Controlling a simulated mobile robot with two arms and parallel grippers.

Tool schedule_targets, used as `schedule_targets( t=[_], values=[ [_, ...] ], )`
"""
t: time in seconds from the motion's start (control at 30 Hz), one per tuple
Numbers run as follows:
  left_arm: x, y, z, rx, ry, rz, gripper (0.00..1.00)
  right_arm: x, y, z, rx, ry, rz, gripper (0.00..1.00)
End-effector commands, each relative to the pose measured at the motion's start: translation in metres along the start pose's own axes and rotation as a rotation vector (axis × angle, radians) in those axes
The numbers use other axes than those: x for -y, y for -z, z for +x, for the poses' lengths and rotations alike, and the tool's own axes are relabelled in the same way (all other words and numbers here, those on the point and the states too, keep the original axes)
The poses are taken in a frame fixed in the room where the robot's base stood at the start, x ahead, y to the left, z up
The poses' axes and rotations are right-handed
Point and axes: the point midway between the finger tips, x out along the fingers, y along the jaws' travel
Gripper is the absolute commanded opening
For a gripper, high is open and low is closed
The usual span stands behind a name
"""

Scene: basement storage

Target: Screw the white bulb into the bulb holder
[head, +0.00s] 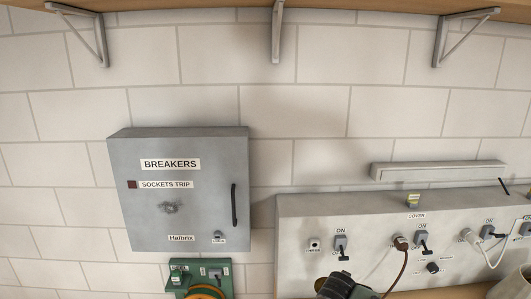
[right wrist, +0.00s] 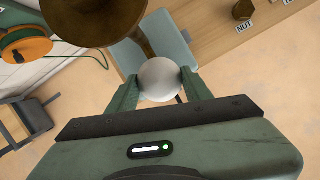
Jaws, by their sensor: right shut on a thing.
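The white bulb (right wrist: 160,78) shows as a round white globe in the right wrist view. My right gripper (right wrist: 160,84) is shut on it, with one green finger on each side. A brown, brass-like flared shade (right wrist: 97,14) is just beyond the bulb, at the upper left. The bulb's base is hidden, and I cannot see a bulb holder or tell whether the bulb touches one. In the head view a dark rounded thing shows at the bottom edge, and I cannot tell what it is. My left gripper is not in view.
A wooden bench (right wrist: 225,30) with labels and a brown pot (right wrist: 243,10) is at the upper right. An orange reel (right wrist: 25,48) and a grey stool (right wrist: 25,120) are at the left. A breaker box (head: 185,220) and a switch panel (head: 300,215) are on the wall.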

Motion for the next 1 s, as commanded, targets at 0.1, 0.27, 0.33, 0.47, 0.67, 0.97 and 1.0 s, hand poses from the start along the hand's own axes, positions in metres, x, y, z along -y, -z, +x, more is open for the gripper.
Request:
schedule_targets(
  t=[0.1, 0.27, 0.33, 0.47, 0.67, 0.97, 1.0],
  values=[
    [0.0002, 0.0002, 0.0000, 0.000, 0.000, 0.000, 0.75, -0.0015, 0.0011, 0.0005, -0.002, 0.021, 0.072, 0.00],
    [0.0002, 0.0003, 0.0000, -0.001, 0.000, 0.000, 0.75, -0.0009, 0.0010, 0.0004, -0.002, 0.024, 0.081, 0.00],
    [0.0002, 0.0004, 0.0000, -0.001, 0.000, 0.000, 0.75, -0.0009, 0.0011, 0.0005, -0.002, 0.023, 0.081, 0.00],
    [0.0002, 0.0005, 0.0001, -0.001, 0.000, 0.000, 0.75, -0.0023, 0.0010, 0.0007, -0.002, 0.045, 0.150, 0.00],
    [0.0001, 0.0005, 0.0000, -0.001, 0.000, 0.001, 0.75, -0.0047, 0.0009, 0.0009, -0.004, 0.140, 0.456, 0.00],
    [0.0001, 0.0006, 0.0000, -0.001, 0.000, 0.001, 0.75, -0.0034, -0.0001, 0.0010, -0.002, 0.179, 0.583, 0.00],
    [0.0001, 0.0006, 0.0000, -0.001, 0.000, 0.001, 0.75, -0.0034, -0.0001, 0.0010, -0.002, 0.179, 0.582, 0.00]
  ],
)
